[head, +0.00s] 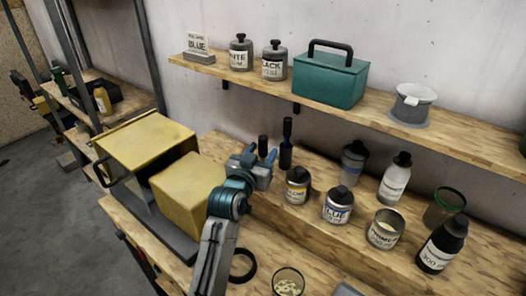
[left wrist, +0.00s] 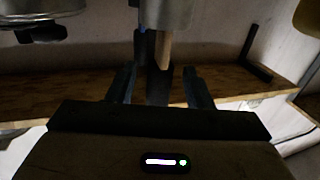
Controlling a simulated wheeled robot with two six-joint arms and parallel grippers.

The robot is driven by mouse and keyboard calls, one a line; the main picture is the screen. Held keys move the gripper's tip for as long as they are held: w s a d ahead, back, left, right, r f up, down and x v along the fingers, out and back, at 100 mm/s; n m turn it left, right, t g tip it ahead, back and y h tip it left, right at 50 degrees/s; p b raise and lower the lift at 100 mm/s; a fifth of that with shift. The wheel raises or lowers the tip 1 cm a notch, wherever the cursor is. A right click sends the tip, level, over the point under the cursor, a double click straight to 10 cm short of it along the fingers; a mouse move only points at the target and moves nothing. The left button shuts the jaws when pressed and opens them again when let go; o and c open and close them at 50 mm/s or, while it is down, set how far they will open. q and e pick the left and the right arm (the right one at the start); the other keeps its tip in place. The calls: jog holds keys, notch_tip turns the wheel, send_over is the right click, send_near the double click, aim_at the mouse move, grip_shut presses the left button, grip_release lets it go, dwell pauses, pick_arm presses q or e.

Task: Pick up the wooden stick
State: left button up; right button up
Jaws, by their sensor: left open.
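My left gripper (head: 261,156) reaches over the bench in the head view. It is open in the left wrist view (left wrist: 159,82), with one dark finger on each side. A pale wooden stick (left wrist: 164,50) shows beyond the fingers, roughly between them, next to a darker upright piece. One end of it meets a grey can-like container (left wrist: 166,14). The fingers look apart from the stick, though the view is dim. I cannot make out the stick in the head view, where my gripper covers that area. My right gripper is not in view.
Dark upright handles (head: 287,143) stand just behind my left gripper. A yellow box (head: 182,191) is at left. A wall shelf (head: 352,116) runs above.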

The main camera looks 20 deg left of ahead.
aim_at(263, 136)
pick_arm(q)
jog(key=shift+w, duration=0.55)
jog(key=shift+d, duration=0.1)
grip_shut()
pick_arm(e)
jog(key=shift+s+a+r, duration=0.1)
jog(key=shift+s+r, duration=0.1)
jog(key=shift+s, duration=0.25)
